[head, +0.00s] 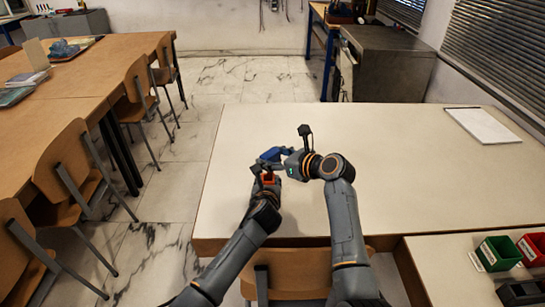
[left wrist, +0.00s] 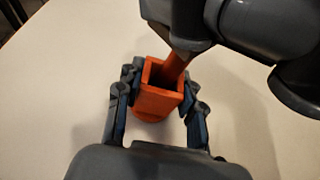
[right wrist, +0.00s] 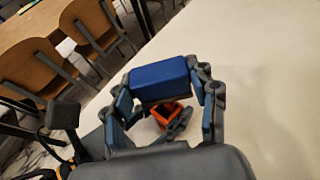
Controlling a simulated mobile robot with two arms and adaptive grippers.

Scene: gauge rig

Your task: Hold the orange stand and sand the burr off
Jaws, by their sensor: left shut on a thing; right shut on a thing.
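The orange stand (head: 268,179) is a square, open-topped holder on the white table. My left gripper (head: 265,176) is shut on it; the left wrist view shows the fingers on both sides of the stand (left wrist: 157,103). My right gripper (head: 271,157) is shut on a blue block (head: 272,154), which lies across its fingers in the right wrist view (right wrist: 160,80). The block is above or beside the stand's top; I cannot tell whether they touch. A reddish-brown piece (left wrist: 181,63) shows at the stand's rim, partly hidden by my right gripper. I cannot make out the burr.
The white table (head: 400,190) is mostly clear around the grippers. A white board (head: 482,125) lies at its far right. Green (head: 499,253) and red (head: 532,248) bins stand on the lower right surface. Wooden chairs (head: 70,170) and a wooden table (head: 70,100) are at left.

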